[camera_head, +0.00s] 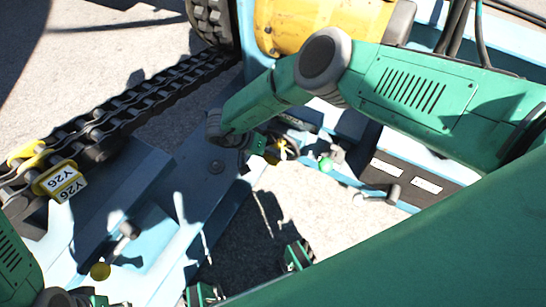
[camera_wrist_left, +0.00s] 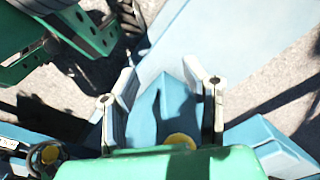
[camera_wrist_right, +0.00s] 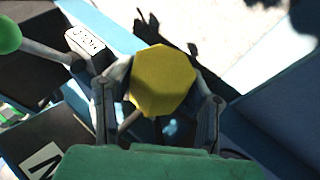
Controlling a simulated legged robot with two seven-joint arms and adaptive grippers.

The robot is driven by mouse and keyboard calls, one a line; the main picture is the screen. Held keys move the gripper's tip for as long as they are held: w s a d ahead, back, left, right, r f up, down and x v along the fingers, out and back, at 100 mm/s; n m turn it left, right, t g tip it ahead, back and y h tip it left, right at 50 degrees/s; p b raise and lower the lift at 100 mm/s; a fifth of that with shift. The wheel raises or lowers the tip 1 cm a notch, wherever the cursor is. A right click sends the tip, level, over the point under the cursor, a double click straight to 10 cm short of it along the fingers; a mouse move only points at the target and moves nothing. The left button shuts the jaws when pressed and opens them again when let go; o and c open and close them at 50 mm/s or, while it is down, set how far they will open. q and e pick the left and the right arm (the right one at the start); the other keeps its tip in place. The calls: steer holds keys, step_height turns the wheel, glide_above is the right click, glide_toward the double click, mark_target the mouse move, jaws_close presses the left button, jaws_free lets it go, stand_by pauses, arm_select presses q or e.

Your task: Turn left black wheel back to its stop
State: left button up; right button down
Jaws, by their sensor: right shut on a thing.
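I cannot clearly make out the left black wheel. A dark ring with a yellow centre (camera_wrist_left: 46,154) shows at the lower left of the left wrist view; whether it is that wheel I cannot tell. My right gripper (camera_wrist_right: 162,82) is shut on a yellow faceted knob (camera_wrist_right: 163,80), with one finger on each side. In the head view the right gripper (camera_head: 268,150) reaches down beside blue machinery, with the yellow knob (camera_head: 284,150) at its tip. My left gripper (camera_wrist_left: 160,92) is open, its fingers apart over a blue part (camera_wrist_left: 160,105), with nothing visibly clamped.
A yellow drum (camera_head: 315,25) and a ribbed black tyre (camera_head: 210,18) are at the top. A labelled dark panel (camera_head: 405,180) and small levers lie right of the right gripper.

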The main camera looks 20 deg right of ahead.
steer(key=shift+w+a+g+h, duration=0.15)
steer(key=shift+g+h, duration=0.15)
stand_by(0.5)
steer(key=c, duration=0.8)
jaws_free()
steer(key=shift+o, duration=0.2)
steer(key=v, duration=1.2)
steer(key=shift+w+a+f, duration=0.1)
